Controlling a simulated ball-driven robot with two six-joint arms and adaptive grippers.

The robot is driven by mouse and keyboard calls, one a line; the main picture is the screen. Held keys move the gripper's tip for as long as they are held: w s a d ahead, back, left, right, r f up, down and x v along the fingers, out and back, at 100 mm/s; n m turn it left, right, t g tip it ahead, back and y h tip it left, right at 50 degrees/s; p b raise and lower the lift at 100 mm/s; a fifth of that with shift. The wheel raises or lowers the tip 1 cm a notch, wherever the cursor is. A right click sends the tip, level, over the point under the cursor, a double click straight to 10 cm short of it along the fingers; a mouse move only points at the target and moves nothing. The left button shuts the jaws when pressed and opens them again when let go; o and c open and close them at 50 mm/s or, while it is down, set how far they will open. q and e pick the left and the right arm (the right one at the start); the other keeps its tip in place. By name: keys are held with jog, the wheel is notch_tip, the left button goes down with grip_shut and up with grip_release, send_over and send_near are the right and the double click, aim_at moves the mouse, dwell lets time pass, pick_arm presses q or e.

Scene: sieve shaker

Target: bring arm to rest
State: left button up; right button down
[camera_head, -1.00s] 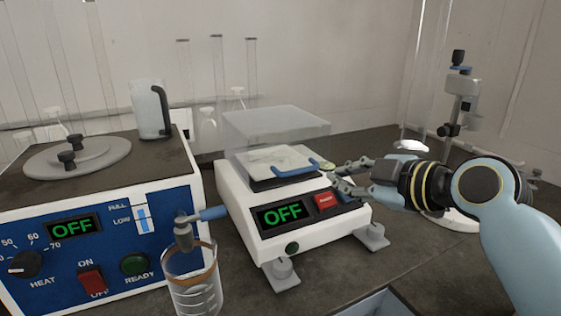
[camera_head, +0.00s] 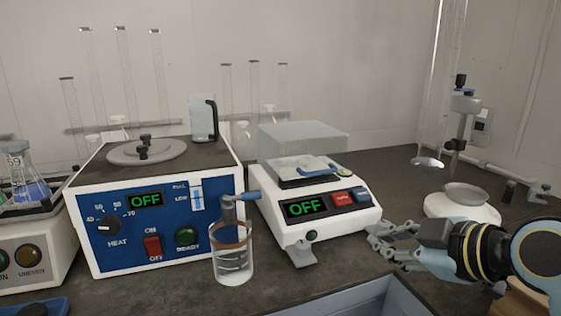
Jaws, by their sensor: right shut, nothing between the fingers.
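My right gripper (camera_head: 376,246) is at the lower right in the head view, shut and empty, its fingers pointing left. It is in front and to the right of the white shaker (camera_head: 330,218), apart from it as far as I can see. The shaker has a clear cover (camera_head: 305,138), a display reading OFF (camera_head: 306,207) and a red button (camera_head: 343,198). My left gripper is not in view.
A blue water bath (camera_head: 110,240), display OFF, stands left of the shaker. A glass beaker (camera_head: 232,262) stands under its tap. A white round base with a bowl (camera_head: 465,207) is behind my right arm. A grey-blue tray edge (camera_head: 385,296) is in front.

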jog(key=s+d+f+m+g+h, duration=0.2)
jog(key=s+d+f+m, duration=0.15)
jog(key=s, duration=0.55)
jog(key=s+d+f+m+g+h, duration=0.25)
jog(key=s+m, duration=0.25)
jog(key=s, duration=0.4)
jog(key=s+d+f+m+g+h, duration=0.2)
jog(key=s+d+f+m+g, duration=0.15)
jog(key=s, duration=0.55)
jog(key=s+d+f+m, duration=0.1)
jog(key=s+d+f, duration=0.1)
jog(key=f, duration=1.2)
jog(key=s+d+f, duration=0.1)
jog(key=s+f, duration=0.1)
jog(key=f, duration=1.2)
jog(key=s+d+f+g, duration=0.1)
jog(key=s+f+g, duration=0.1)
jog(key=s+f, duration=1.1)
jog(key=s, duration=0.3)
jog(key=shift+s+f, duration=0.2)
jog(key=shift+f, duration=0.1)
jog(key=shift+d, duration=0.1)
